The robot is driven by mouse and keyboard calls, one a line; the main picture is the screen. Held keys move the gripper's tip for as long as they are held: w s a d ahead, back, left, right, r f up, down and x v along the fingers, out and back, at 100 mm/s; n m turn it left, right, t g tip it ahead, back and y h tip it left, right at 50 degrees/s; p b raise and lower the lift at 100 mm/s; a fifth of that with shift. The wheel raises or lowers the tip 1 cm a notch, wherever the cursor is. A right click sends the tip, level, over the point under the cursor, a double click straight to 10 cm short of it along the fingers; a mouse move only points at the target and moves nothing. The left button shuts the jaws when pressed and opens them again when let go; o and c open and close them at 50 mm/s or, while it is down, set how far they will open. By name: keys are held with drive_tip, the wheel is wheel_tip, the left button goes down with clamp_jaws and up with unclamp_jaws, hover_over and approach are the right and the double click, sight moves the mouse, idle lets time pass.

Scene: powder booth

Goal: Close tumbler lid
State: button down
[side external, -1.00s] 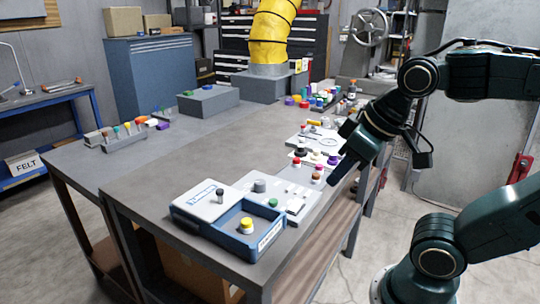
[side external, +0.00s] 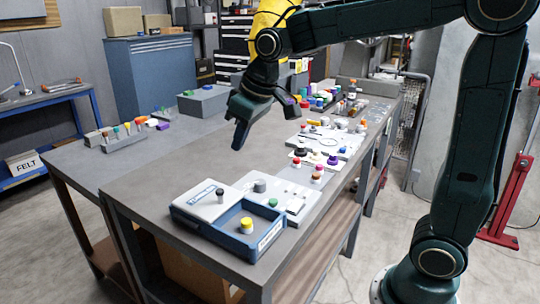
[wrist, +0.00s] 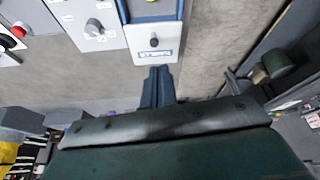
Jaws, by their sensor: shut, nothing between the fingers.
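The tumbler is a blue box (side external: 244,243) at the near end of the bench. Its pale lid (side external: 200,203) covers the left part and has a dark knob (side external: 220,194) standing on it. The right part is open, with a yellow-topped piece (side external: 246,225) inside. In the wrist view the lid (wrist: 140,38) shows its knob (wrist: 154,42) and a blue-and-white label. My gripper (side external: 238,140) is shut and empty, in the air above the bench behind the tumbler, apart from it. Its fingers (wrist: 160,72) appear just below the lid's labelled edge in the wrist view.
A grey panel (side external: 285,192) with knobs lies right beside the tumbler. Several coloured pieces and white boards run along the bench's right side. A grey rack (side external: 124,140) with coloured tools stands at left. The bench left of the gripper is mostly clear.

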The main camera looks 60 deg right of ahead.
drive_tip(key=n, duration=0.1)
hover_over(208, 200)
drive_tip(key=s, duration=0.1)
drive_tip(key=shift+g, duration=0.4)
wheel_tip(208, 200, down, 5)
drive_tip(key=shift+d+f, duration=0.1)
drive_tip(key=shift+d, duration=0.05)
drive_tip(key=shift+f, duration=0.1)
drive_tip(key=x, duration=0.9)
drive_tip(key=shift+a+f, duration=0.2)
drive_tip(key=shift+f, duration=0.15)
drive_tip(key=shift+s+d, duration=0.25)
drive_tip(key=shift+s, duration=0.65)
drive_tip(key=shift+s+d, duration=0.3)
drive_tip(key=shift+s, duration=0.65)
drive_tip(key=s, duration=1.3)
drive_tip(key=shift+s, duration=0.25)
